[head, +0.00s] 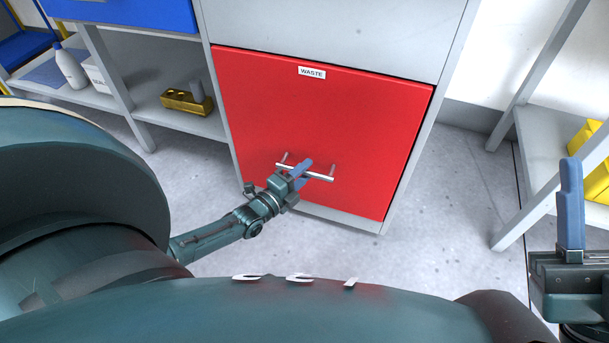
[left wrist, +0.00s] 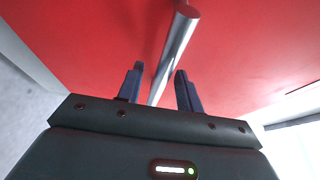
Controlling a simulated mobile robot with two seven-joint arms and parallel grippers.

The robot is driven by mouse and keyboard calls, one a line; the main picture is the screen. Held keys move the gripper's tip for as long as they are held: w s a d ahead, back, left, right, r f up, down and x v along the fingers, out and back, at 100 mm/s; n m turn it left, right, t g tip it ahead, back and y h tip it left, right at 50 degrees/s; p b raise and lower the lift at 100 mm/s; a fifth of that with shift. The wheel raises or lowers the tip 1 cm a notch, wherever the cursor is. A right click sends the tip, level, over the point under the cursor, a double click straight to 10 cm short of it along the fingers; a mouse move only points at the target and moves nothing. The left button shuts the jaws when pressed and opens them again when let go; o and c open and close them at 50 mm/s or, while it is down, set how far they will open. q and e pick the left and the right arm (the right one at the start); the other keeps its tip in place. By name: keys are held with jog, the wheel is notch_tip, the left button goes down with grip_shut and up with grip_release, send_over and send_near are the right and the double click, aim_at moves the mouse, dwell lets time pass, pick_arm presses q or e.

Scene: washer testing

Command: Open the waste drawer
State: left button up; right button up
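The waste drawer (head: 310,115) is a large red front with a "WASTE" label (head: 312,72) near its top edge. It sits in the grey cabinet and looks shut. Its handle (head: 320,176) is a silver bar on two posts, low on the front. My left gripper (head: 302,170) is at the handle. In the left wrist view, its two blue fingers (left wrist: 160,88) are apart, one on each side of the bar (left wrist: 176,50), with a visible gap on the left side. My right gripper (head: 570,205) is at the far right, away from the drawer; its finger opening is hidden.
A grey shelf on the left holds a white bottle (head: 70,67) and a brass-coloured block (head: 187,101). A blue drawer (head: 130,12) is above it. A grey rack (head: 541,140) with yellow items (head: 597,165) stands at right. The floor before the drawer is clear.

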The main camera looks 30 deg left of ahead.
pick_arm(q)
jog(key=shift+w, duration=0.3)
jog(key=shift+c, duration=0.5)
grip_shut()
